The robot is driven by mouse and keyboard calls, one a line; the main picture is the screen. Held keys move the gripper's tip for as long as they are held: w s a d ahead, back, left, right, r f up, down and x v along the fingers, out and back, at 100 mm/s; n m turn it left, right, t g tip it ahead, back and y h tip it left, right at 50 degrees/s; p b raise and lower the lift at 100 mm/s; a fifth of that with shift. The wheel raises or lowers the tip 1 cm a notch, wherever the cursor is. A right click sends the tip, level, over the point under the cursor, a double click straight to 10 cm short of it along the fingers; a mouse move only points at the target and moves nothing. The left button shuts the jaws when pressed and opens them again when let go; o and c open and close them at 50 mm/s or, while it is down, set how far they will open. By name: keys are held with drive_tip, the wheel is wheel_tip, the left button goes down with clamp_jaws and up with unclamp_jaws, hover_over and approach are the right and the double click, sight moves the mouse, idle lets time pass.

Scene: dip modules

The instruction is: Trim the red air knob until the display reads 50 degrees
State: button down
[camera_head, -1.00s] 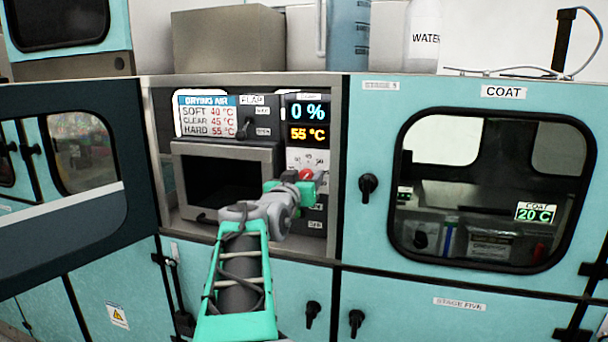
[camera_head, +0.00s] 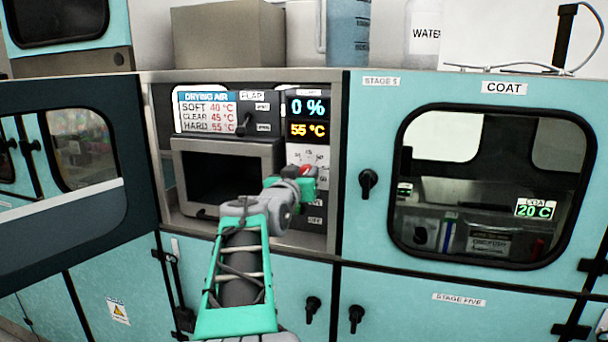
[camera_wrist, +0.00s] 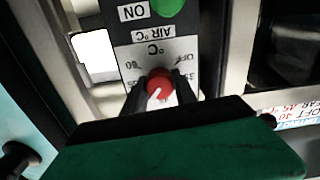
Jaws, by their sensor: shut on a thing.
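The red air knob (camera_wrist: 159,84) sits on a white dial plate on the control panel, with a white pointer mark on its face. In the head view its red top (camera_head: 306,170) shows just above my gripper (camera_head: 303,186). In the wrist view my gripper (camera_wrist: 160,92) has its two dark fingers on either side of the knob, shut on it. The display (camera_head: 309,130) above the dial reads 55 °C in orange, under a blue 0 % readout (camera_head: 308,107).
A drying air card (camera_head: 207,111) lists soft 40, clear 45 and hard 55 °C. A flap knob (camera_head: 244,124) is beside it. A green button (camera_wrist: 168,6) marked ON is near the dial. An open dark door (camera_head: 75,180) stands left; a closed coat cabinet (camera_head: 375,240) stands right.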

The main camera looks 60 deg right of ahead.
drive_tip(key=shift+n+b, duration=0.35)
drive_tip(key=shift+n, duration=0.05)
drive_tip(key=n+b, duration=0.1)
drive_tip(key=n, duration=0.1)
drive_tip(key=shift+a+n, duration=0.1)
drive_tip(key=shift+n, duration=0.3)
drive_tip(key=shift+r+n+b, duration=0.2)
drive_tip(key=shift+n+b, duration=0.5)
drive_tip(key=shift+n, duration=1.4)
drive_tip(key=c, duration=1.4)
unclamp_jaws()
drive_tip(key=o, duration=0.4)
drive_tip(key=shift+f, duration=0.15)
drive_tip(key=s+a+b, duration=0.1)
drive_tip(key=a, duration=0.6)
drive_tip(key=shift+a+b, duration=0.3)
drive_tip(key=shift+b, duration=0.1)
